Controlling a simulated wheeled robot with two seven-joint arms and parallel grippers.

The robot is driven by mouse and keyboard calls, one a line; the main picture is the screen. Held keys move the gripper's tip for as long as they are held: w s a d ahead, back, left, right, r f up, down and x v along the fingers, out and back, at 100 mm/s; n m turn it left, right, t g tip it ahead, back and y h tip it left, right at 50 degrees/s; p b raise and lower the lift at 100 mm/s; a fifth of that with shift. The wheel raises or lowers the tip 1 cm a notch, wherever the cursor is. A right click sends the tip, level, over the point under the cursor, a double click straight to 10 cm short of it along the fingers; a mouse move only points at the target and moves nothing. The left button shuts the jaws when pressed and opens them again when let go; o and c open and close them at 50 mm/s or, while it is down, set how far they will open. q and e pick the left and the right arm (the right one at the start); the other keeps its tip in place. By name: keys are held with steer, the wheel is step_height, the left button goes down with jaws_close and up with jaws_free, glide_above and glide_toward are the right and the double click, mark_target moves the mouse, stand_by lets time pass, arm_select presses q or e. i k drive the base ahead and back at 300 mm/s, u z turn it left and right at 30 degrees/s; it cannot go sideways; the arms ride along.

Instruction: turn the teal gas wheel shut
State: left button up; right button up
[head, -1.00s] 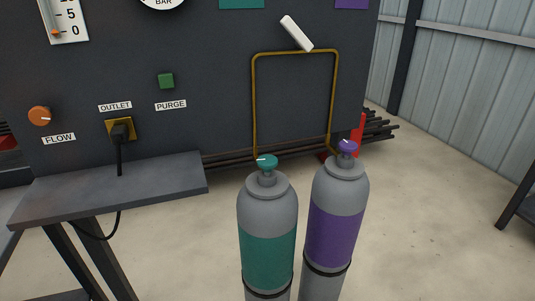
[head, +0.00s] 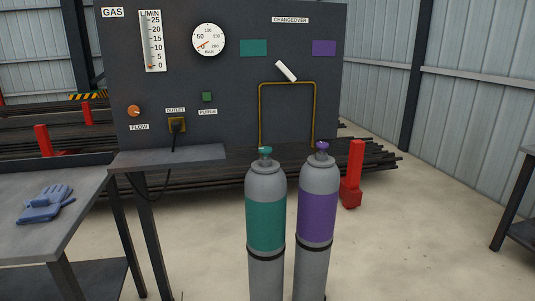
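The teal gas wheel (head: 265,150) sits on top of the grey cylinder with the teal band (head: 266,224), near the middle of the head view. A purple wheel (head: 322,146) tops the cylinder with the purple band (head: 317,216), just to its right. Both cylinders stand upright, close together. The wheel is small here, and I cannot tell how far it is turned. Neither of my grippers is in view.
A dark gas panel (head: 230,110) stands behind the cylinders, with a round gauge (head: 208,40), a white changeover lever (head: 286,71) and an orange flow knob (head: 134,111). A small shelf (head: 170,157) and a table with blue gloves (head: 45,203) are left.

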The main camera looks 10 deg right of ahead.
mark_target(265, 150)
steer(key=u, duration=0.65)
steer(key=i, duration=1.4)
steer(key=z, duration=0.7)
